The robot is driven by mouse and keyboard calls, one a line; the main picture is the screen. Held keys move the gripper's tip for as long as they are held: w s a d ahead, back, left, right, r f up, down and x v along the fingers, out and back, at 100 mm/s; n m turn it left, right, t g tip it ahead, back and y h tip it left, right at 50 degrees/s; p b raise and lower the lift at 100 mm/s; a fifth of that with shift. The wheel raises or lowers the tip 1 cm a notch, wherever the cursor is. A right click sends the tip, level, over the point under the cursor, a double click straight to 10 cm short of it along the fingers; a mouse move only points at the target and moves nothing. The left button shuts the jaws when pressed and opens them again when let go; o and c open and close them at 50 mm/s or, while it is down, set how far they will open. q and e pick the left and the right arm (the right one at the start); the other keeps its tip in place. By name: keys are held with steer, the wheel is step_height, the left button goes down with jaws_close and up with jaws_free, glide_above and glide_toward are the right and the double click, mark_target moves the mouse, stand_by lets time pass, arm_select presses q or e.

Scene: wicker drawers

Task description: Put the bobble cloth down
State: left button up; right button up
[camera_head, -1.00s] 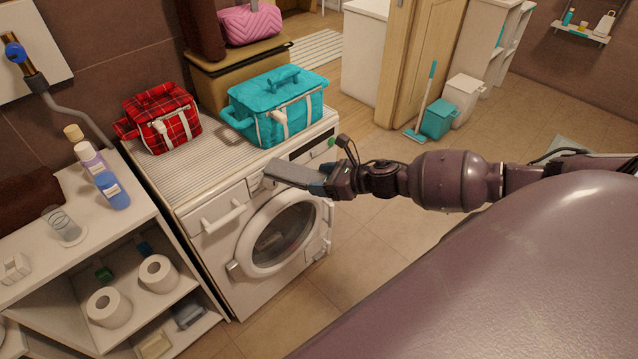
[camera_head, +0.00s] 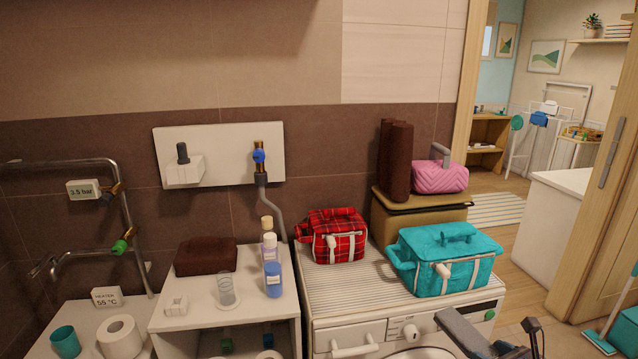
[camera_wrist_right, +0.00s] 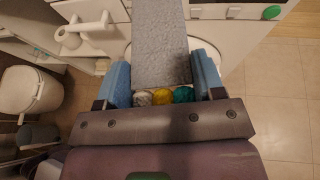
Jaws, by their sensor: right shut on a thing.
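The bobble cloth (camera_wrist_right: 161,45) is a stiff-looking grey strip with a row of small white, yellow and teal bobbles at its near end. My right gripper (camera_wrist_right: 161,75) has its blue fingers on either side of the cloth and is shut on it. In the head view the cloth (camera_head: 464,331) sticks out to the left from my right gripper (camera_head: 505,348) at the bottom edge. It is in front of the washing machine (camera_head: 350,333). My left gripper is not in view.
The ribbed machine top holds a red plaid bag (camera_head: 338,238) and a teal bag (camera_head: 450,262). A white shelf unit (camera_head: 190,318) with bottles (camera_head: 273,280) stands to the left. A tan case (camera_head: 420,215) carries a pink bag (camera_head: 440,178). Open floor (camera_wrist_right: 285,100) lies to the right.

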steer(key=s+a+r+m+h, duration=0.2)
steer(key=a+r, duration=0.3)
steer(key=a, duration=0.3)
steer(key=s+a+r+m+t+h, duration=0.1)
steer(key=s+a+r, duration=0.3)
steer(key=a, duration=0.5)
step_height(320, 180, up, 3)
steer(key=shift+s+a+f+m+h, duration=0.25)
steer(key=shift+m+h, duration=0.15)
steer(key=shift+h, duration=0.3)
steer(key=shift+r, duration=0.1)
